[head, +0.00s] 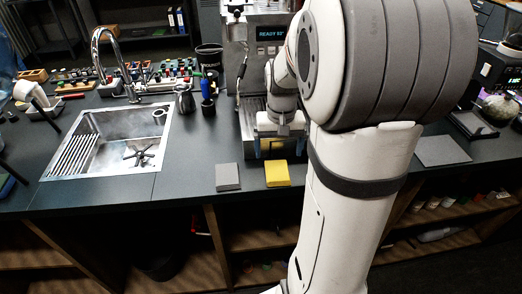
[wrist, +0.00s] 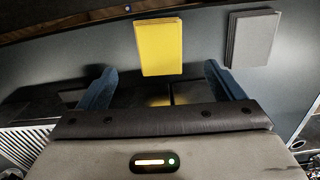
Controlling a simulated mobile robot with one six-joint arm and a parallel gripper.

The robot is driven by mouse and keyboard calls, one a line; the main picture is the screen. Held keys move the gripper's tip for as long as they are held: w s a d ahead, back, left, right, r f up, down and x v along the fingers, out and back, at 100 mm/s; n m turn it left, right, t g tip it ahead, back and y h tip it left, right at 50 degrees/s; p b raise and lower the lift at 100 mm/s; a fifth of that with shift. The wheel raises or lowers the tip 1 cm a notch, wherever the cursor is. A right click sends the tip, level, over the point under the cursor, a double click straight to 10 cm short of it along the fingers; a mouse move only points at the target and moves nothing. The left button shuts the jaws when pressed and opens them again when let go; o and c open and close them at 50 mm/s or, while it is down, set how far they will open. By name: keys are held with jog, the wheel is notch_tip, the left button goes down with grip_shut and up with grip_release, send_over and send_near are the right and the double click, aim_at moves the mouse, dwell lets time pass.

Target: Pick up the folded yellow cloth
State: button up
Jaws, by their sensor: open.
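The folded yellow cloth (head: 277,174) lies flat near the front edge of the dark counter, to the right of a folded grey cloth (head: 228,177). In the wrist view the yellow cloth (wrist: 159,47) is ahead of the fingers, its near end around the gap between them, with the grey cloth (wrist: 252,38) to its right. My gripper (head: 271,148) is just behind the yellow cloth in the head view, in front of the espresso machine. Its blue fingers also show in the wrist view (wrist: 160,80), spread apart with nothing held between them.
The espresso machine (head: 239,52) stands close behind my gripper. A sink (head: 104,142) with a tap is to the left. A steel pitcher (head: 184,100) and a blue-handled tool (head: 207,92) stand beside the machine. The counter's front edge is close to both cloths.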

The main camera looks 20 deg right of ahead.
aim_at(278, 170)
notch_tip(278, 170, down, 8)
jog(key=shift+w+d+r+p, duration=0.1)
jog(key=shift+w+d+p, duration=0.05)
jog(key=shift+p, duration=0.2)
jog(key=shift+c, duration=0.3)
jog(key=c, duration=1.1)
notch_tip(278, 170, up, 10)
jog(key=shift+r, duration=0.1)
jog(key=o, duration=0.5)
jog(key=shift+c, duration=1.6)
